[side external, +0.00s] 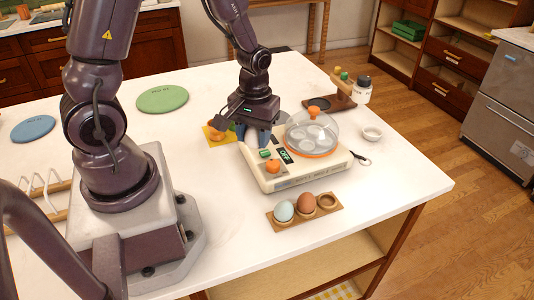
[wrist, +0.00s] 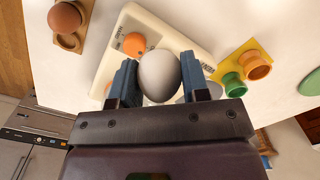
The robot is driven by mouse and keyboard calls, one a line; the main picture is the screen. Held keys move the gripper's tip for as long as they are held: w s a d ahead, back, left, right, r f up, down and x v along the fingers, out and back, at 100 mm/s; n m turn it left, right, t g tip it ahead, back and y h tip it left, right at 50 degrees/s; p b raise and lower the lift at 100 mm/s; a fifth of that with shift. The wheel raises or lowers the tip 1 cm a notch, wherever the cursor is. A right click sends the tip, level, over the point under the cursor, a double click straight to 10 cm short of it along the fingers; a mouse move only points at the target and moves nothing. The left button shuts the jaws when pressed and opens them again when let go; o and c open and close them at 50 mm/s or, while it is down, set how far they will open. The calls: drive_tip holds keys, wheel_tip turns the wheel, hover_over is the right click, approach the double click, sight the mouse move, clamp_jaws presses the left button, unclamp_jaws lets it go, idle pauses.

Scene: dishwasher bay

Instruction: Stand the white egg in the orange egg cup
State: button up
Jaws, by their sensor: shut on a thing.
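My gripper (side external: 256,136) is shut on the white egg (wrist: 159,78), which sits between the two blue-grey fingers in the wrist view. In the side view the fingers hide most of the egg, above the left part of the cream egg cooker. The orange egg cup (wrist: 255,65) stands on a yellow mat (wrist: 240,52), to the right of my gripper in the wrist view. It looks empty. A green egg cup (wrist: 233,85) stands beside it. In the side view the yellow mat (side external: 212,138) lies left of my gripper, with the cups partly hidden.
The egg cooker (side external: 300,179) has an orange knob (side external: 273,166) and a clear domed lid (side external: 313,128). A wooden holder (side external: 283,222) in front carries a pale blue egg and a brown egg. Green and blue discs lie at left.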

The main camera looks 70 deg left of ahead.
drive_tip(key=s+a+f+n+h, duration=0.15)
drive_tip(key=a+n, duration=0.25)
drive_tip(key=a, duration=0.7)
drive_tip(key=s+a+n, duration=0.2)
drive_tip(key=a+n, duration=0.3)
drive_tip(key=a, duration=0.6)
drive_tip(key=shift+s+f, duration=0.15)
drive_tip(key=shift+f, duration=2.45)
drive_tip(key=shift+f, duration=0.55)
drive_tip(key=o, duration=1)
wheel_tip(320, 180, up, 8)
drive_tip(key=shift+m, duration=0.3)
